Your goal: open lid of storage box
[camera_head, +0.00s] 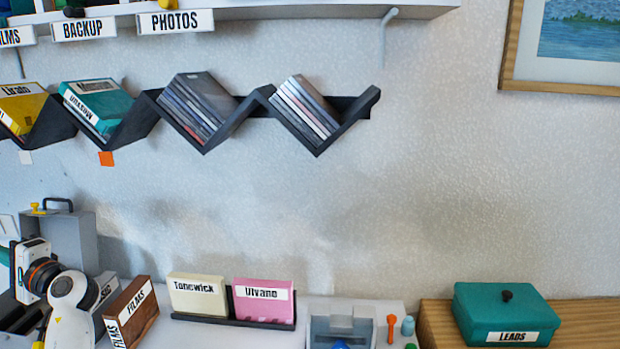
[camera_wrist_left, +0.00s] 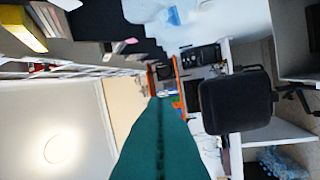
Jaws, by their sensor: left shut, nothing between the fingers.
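A teal box (camera_head: 505,315) with a black knob on its lid and a "LEADS" label stands at the lower right of the head view. Its lid looks closed. My left arm shows at the lower left of the head view, far from the teal box. In the left wrist view my left gripper (camera_wrist_left: 158,100) shows as long teal fingers pressed together, with nothing seen between them. My right gripper is not in view.
The teal box rests on a wooden surface (camera_head: 585,325). Left of it are a grey tray (camera_head: 340,325), an orange peg (camera_head: 391,327) and cases in a black rack. A zigzag shelf (camera_head: 245,112) hangs above. A grey case (camera_head: 70,235) stands behind my left arm.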

